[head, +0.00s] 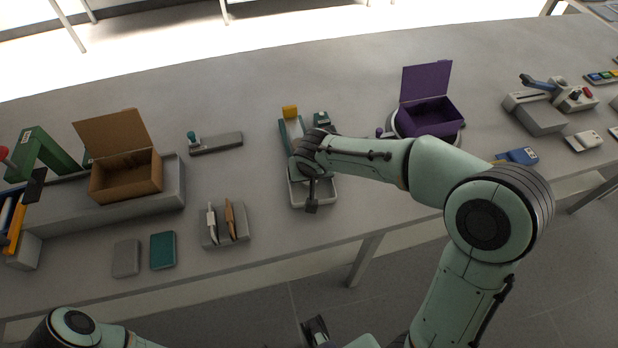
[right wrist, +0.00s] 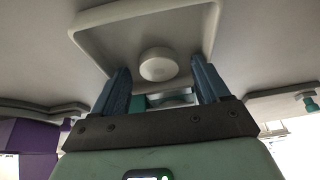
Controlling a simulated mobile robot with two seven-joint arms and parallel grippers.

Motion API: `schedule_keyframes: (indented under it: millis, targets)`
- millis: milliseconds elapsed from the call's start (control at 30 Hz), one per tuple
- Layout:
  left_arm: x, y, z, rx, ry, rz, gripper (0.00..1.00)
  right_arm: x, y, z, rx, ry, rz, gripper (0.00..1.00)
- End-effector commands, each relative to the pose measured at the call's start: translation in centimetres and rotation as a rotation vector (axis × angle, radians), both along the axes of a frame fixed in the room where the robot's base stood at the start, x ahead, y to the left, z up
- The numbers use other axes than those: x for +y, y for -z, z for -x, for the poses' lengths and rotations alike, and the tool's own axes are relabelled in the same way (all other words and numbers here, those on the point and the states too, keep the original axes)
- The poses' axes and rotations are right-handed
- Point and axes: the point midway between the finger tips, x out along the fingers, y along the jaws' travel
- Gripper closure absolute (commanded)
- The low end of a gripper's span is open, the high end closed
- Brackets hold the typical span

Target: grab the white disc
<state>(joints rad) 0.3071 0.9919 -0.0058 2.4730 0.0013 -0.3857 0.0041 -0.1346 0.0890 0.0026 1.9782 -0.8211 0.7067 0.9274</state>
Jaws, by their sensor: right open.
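The white disc (right wrist: 158,65) is a small round piece in the right wrist view, lying inside a shallow pale tray (right wrist: 95,18). My right gripper (right wrist: 160,70) is open, with one blue finger on each side of the disc in the picture. Gaps show between both fingers and the disc, and nothing is held. In the head view the right gripper (head: 311,203) is over the tray (head: 330,194), and the arm and hand hide the disc.
A yellow-topped fixture (head: 290,112) stands behind the tray. A purple box (head: 432,118) is to the right. A cardboard box (head: 127,178) and a grey holder with upright pieces (head: 226,235) are to the left. Bare table lies between the holder and the tray.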

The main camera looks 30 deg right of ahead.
Motion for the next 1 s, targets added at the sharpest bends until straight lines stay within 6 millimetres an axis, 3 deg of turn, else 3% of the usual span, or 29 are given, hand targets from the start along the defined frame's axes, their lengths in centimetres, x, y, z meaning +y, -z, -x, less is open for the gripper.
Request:
schedule_keyframes:
  millis: [133, 300, 333, 733, 1000]
  targets:
    - [0.0, 0.0, 0.0, 0.0, 0.0, 0.0, 1.0, 0.0, 0.0, 0.0, 0.0, 0.001, 0.0, 0.25]
    - [0.0, 0.0, 0.0, 0.0, 0.0, 0.0, 1.0, 0.0, -0.1, 0.0, 0.0, 0.001, 0.0, 0.8]
    - [0.0, 0.0, 0.0, 0.0, 0.0, 0.0, 1.0, 0.0, -0.1, 0.0, 0.0, 0.001, 0.0, 0.86]
    - [0.0, -0.1, 0.0, 0.0, 0.0, 0.0, 1.0, 0.0, -0.7, 0.0, -0.003, 0.001, -0.001, 0.86]
    - [0.0, -0.7, -0.2, -0.002, 0.0, 0.0, 1.0, 0.0, -4.5, -0.1, -0.007, 0.002, -0.001, 0.86]
